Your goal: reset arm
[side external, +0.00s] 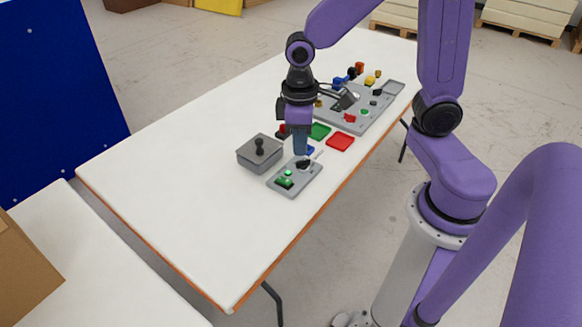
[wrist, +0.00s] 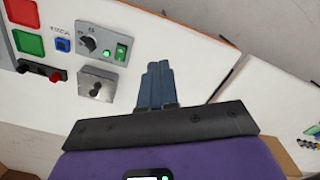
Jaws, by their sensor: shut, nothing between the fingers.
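My gripper (side external: 300,145) is shut with its fingers together and nothing between them. In the side external view it points down above the work area, beside the grey box (side external: 258,152) with a black knob and over the far end of a small grey panel (side external: 297,178). In the wrist view the closed blue-grey fingers (wrist: 159,82) show in the middle. The grey panel (wrist: 106,44) with a dial and a lit green switch lies left of and beyond them, and the grey box (wrist: 97,84) is at their left.
A green square (side external: 319,131) and a red square (side external: 340,142) lie on the white table (side external: 190,185). A larger grey board (side external: 375,112) with several coloured parts lies behind. The table's front left is clear. A blue panel (side external: 50,90) stands beyond the left edge.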

